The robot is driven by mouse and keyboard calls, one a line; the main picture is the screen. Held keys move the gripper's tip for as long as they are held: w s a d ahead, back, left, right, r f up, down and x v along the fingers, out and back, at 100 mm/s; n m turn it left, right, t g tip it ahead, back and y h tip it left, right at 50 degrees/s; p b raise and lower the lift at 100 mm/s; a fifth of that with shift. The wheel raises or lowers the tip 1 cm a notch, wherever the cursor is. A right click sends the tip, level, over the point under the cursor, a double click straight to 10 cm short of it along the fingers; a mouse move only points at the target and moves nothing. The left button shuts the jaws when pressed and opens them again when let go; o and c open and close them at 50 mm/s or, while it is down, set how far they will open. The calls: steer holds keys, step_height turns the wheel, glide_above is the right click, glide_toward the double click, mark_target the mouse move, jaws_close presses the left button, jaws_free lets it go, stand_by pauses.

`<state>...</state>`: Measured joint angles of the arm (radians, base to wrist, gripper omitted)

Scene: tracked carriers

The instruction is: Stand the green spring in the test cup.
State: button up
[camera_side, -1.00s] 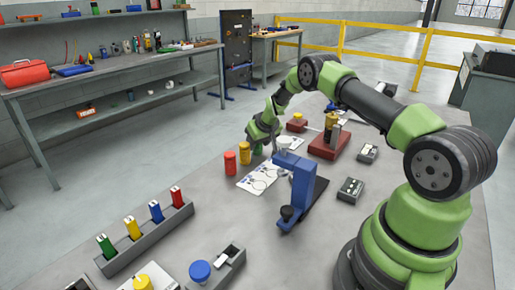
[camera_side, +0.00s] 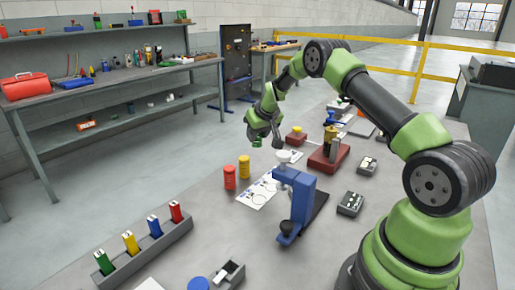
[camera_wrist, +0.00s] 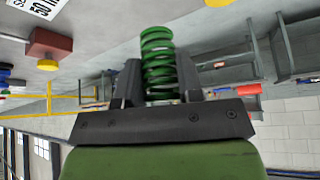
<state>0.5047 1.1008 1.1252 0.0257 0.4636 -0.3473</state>
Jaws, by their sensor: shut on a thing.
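In the wrist view the green spring (camera_wrist: 158,62) stands between the two dark fingers of my gripper (camera_wrist: 160,72), which is shut on it. Its coils stick out past the fingertips. In the side view my gripper (camera_side: 265,138) is raised above the table, just behind and left of a blue stand (camera_side: 304,195). The spring is hard to make out there against the green wrist.
Red (camera_side: 229,178) and yellow (camera_side: 244,166) springs stand beside a white printed sheet (camera_side: 257,193). A dark red block (camera_side: 328,158) with a fixture is right of the gripper. A grey rack (camera_side: 150,250) with coloured pieces is at front left.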

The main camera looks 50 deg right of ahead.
step_height(320, 180, up, 2)
steer(key=shift+s+a, duration=0.1)
steer(key=shift+s+a+m, duration=0.2)
steer(key=shift+m, duration=0.2)
steer(key=shift+s+a+f+m+g+h, duration=0.3)
steer(key=shift+s+a+f+m+g, duration=0.4)
steer(key=shift+s+m+g, duration=1.75)
steer(key=shift+s+a+f+m+g+h, duration=0.3)
steer(key=shift+s+a+f+m+g, duration=0.45)
steer(key=shift+s+m, duration=3.15)
steer(key=shift+s+a+f+m+g+h, duration=0.5)
steer(key=shift+s+m+g, duration=1.25)
steer(key=shift+m, duration=2.8)
steer(key=shift+f, duration=1.1)
steer(key=o, duration=1.5)
steer(key=shift+a, duration=0.1)
